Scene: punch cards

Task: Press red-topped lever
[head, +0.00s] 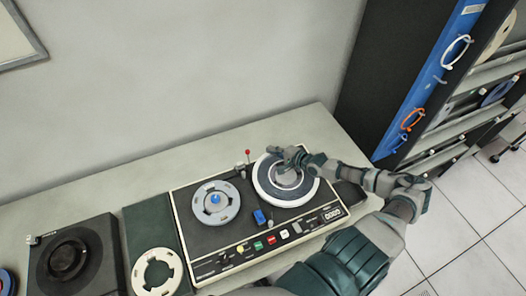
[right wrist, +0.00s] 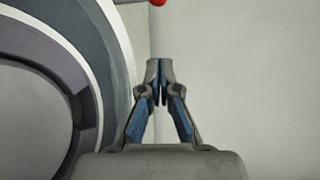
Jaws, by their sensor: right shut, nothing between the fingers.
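The red-topped lever (head: 248,153) stands at the back edge of the tape machine (head: 188,230), between its two reels. In the right wrist view its red knob (right wrist: 158,2) is cut off by the top edge, straight ahead of the fingertips. My right gripper (head: 272,150) is over the back of the right reel, just right of the lever and apart from it. In the right wrist view the gripper (right wrist: 160,68) is shut and empty. My left gripper is not in view.
The right reel (head: 258,179) lies under my right gripper and hand. A left reel (head: 216,203) with a blue hub and a small blue block (head: 259,217) are also on the machine. A dark rack (head: 378,70) stands at the right. The wall is behind the desk.

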